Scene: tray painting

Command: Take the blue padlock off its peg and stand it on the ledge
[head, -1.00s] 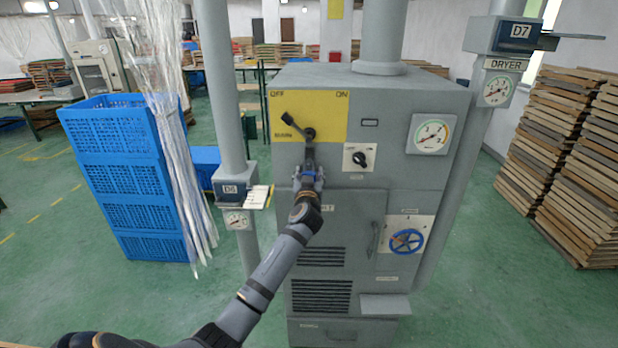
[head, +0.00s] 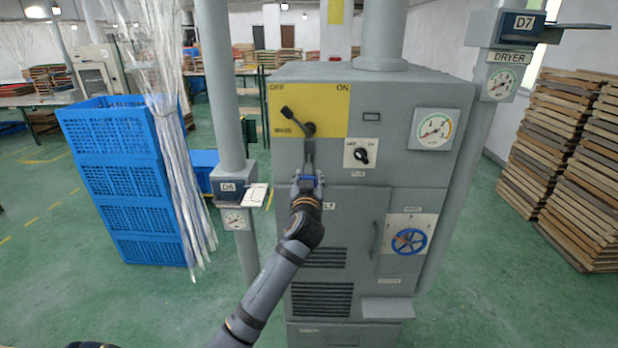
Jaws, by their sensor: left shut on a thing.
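My left gripper (head: 308,160) is in front of the grey dryer cabinet (head: 410,165), just below the lever (head: 296,120) on the yellow OFF/ON plate (head: 322,98). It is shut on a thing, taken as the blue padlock. The padlock's outline is not clear; a small blue patch shows at the gripper, and I cannot tell whether it is padlock or gripper. The peg is not distinguishable. A grey ledge (head: 387,309) juts from the cabinet's lower front, right of my arm, with nothing on it. My right gripper is not in view.
A blue handwheel (head: 408,242) and door handle (head: 374,240) stick out above the ledge. Grey pipes flank the cabinet; the left one carries the D6 box (head: 231,187). Blue crates (head: 125,180) stand left, stacked wooden boards (head: 560,165) right.

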